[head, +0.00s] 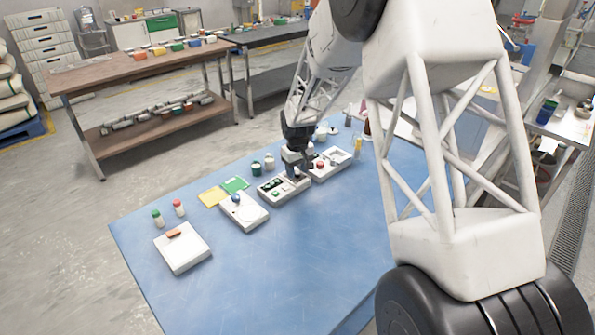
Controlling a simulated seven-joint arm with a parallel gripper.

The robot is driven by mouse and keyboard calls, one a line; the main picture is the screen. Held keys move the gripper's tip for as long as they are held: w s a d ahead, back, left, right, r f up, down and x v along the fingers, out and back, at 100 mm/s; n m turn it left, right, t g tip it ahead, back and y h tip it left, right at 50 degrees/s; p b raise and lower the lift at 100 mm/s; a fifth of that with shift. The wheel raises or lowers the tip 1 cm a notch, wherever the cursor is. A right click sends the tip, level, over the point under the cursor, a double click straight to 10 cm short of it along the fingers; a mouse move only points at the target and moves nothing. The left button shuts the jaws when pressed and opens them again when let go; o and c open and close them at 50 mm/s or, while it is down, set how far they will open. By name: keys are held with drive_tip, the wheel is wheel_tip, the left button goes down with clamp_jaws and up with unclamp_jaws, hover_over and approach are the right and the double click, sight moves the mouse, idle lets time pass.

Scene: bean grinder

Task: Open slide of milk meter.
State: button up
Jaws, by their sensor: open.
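A row of white box-shaped devices stands on the blue table (270,265). My gripper (291,170) is open and points down over the third device from the left (271,194), which has dark green parts on its top. The fingers are small here, and I cannot tell whether they touch it. My gripper and wrist hide part of this device. I cannot tell from this view which device is the milk meter, and no slide can be made out clearly.
Left in the row are a white box with an orange-brown piece (174,233) and a device with a blue knob (236,198). A device with a red part (320,165) stands right. The front table is clear.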

drive_tip(key=shift+f, duration=0.3)
drive_tip(key=shift+c, duration=0.3)
clamp_jaws()
drive_tip(key=shift+s+d, duration=2.05)
drive_tip(key=shift+o, duration=0.3)
unclamp_jaws()
